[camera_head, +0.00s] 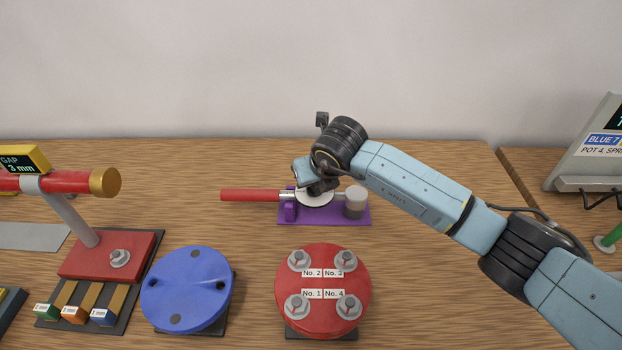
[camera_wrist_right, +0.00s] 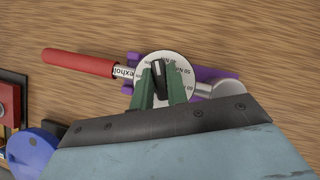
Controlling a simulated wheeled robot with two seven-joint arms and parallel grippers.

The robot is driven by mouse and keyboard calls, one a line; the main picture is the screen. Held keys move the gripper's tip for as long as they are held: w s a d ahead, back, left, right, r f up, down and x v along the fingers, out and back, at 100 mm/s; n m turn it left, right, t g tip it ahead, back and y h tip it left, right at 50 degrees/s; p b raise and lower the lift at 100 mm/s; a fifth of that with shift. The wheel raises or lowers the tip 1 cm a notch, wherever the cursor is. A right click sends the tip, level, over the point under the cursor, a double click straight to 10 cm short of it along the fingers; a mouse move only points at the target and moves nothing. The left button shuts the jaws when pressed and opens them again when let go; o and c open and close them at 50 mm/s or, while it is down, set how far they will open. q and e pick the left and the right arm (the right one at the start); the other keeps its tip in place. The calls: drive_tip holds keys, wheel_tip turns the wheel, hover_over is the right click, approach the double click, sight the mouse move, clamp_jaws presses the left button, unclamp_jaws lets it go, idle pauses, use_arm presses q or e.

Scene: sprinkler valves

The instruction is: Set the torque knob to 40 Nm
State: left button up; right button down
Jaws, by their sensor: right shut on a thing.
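The torque wrench lies on the table at mid-picture in the head view, with a red handle (camera_head: 250,195) to the left and a purple base (camera_head: 330,215). Its white round dial (camera_head: 314,201) is partly covered by my right gripper (camera_head: 318,188). In the right wrist view the dial (camera_wrist_right: 190,78) shows Nm labels, some reading 50 Nm, and a black knob (camera_wrist_right: 158,70) with a light line at its centre. My right gripper (camera_wrist_right: 160,88) has its green fingers shut on the knob. I cannot tell which value the line points to. My left gripper is not in view.
A grey cylinder (camera_head: 355,200) stands on the base right of the dial. In front are a red flange (camera_head: 322,272) with several bolts and a blue disc (camera_head: 186,280). A red stand (camera_head: 105,255) is at left. The wood behind the wrench is clear.

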drive_tip(key=shift+f, duration=0.1)
drive_tip(key=shift+m+t+h+b, duration=0.35)
drive_tip(key=shift+m+h, duration=0.65)
drive_tip(key=shift+m, duration=0.9)
drive_tip(key=shift+m+h+b, duration=0.3)
drive_tip(key=shift+m+b, duration=0.2)
drive_tip(key=shift+m, duration=0.1)
drive_tip(key=c, duration=1.3)
unclamp_jaws()
